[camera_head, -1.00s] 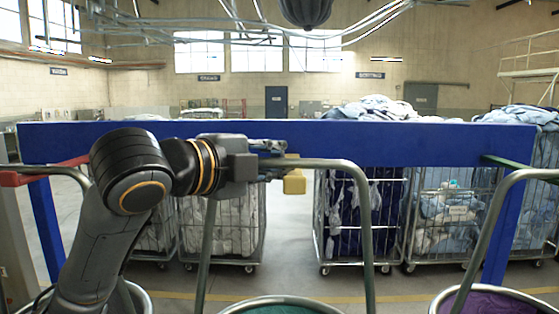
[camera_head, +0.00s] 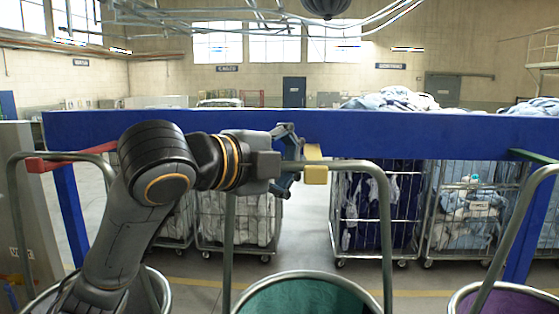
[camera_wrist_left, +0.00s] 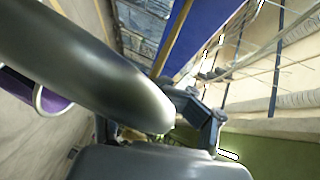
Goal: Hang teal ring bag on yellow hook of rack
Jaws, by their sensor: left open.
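The teal ring bag (camera_head: 322,298) shows at the bottom middle as a teal inside with a metal rim. Its grey arched handle (camera_head: 386,235) rises to the yellow hook (camera_head: 315,176) on the blue rack beam (camera_head: 400,133). The handle's top crosses at the hook, behind its front block; whether the hook bears the weight cannot be told. My left gripper (camera_head: 290,160) has its fingers spread just left of the yellow hook, close to the handle's top. In the left wrist view, a thick grey handle (camera_wrist_left: 80,65) passes close by a gripper finger. My right gripper is not in view.
A red hook (camera_head: 37,165) with another bag's handle is at left. A green hook (camera_head: 530,155) is at right, near a purple bag (camera_head: 500,302) and its handle. Blue rack posts (camera_head: 68,215) stand at both ends. Wheeled laundry cages (camera_head: 375,215) stand behind the rack.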

